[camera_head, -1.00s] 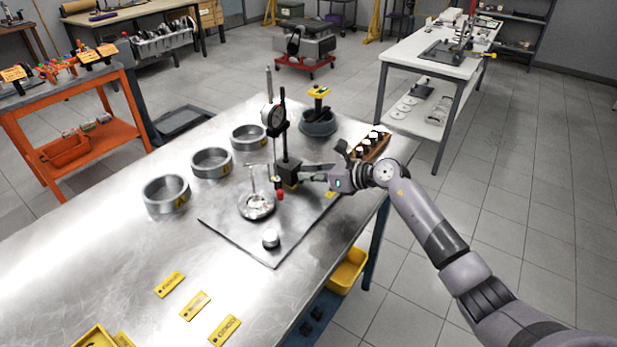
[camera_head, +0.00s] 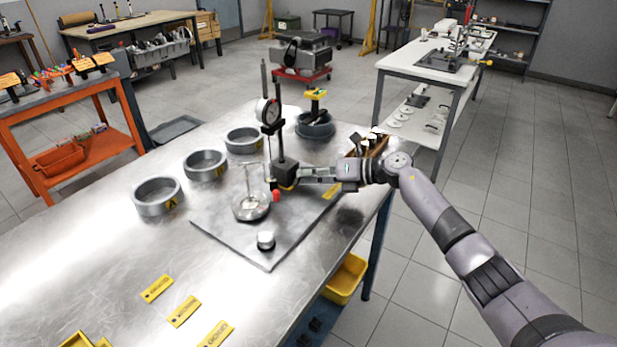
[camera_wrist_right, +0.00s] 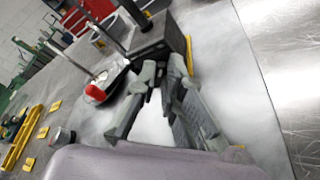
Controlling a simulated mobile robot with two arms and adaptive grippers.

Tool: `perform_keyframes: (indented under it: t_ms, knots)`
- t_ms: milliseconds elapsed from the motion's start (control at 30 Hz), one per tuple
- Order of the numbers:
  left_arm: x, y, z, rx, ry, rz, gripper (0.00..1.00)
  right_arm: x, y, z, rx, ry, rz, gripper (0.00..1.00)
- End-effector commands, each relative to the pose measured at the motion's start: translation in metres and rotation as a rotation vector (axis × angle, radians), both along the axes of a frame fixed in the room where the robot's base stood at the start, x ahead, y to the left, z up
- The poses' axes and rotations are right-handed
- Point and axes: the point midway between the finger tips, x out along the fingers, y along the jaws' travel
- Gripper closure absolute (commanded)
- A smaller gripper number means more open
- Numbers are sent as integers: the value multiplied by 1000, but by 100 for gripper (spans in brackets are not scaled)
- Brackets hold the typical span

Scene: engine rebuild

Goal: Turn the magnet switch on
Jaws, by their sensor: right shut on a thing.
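The dark magnetic base (camera_head: 286,172) of the dial-gauge stand stands upright on the grey plate (camera_head: 240,236). The stand carries a round dial gauge (camera_head: 268,112) on its post. My right gripper (camera_head: 301,174) reaches in from the right, at the base's near right side. My left gripper is not in view.
A small silver cylinder (camera_head: 266,240) stands near the plate's front. Metal rings (camera_head: 158,196) stand left. The front right tabletop is clear.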

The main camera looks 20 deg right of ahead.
Motion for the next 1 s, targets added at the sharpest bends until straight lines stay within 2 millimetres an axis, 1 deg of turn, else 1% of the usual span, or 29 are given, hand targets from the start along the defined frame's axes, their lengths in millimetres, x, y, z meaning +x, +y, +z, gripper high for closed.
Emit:
perform_keyframes:
  t_ms: [33, 467, 500, 800, 1000]
  knots:
    - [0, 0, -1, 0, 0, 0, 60, -1, 1, -3, 3, 9, 2, 100]
    - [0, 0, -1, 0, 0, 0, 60, -1, 1, -3, 10, 15, 3, 100]
    - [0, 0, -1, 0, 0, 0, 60, -1, 1, -3, 10, 15, 3, 90]
    - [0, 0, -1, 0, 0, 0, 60, -1, 1, -2, 10, 13, 2, 71]
    - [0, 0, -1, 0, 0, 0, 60, 0, 0, -2, 10, 12, 1, 71]
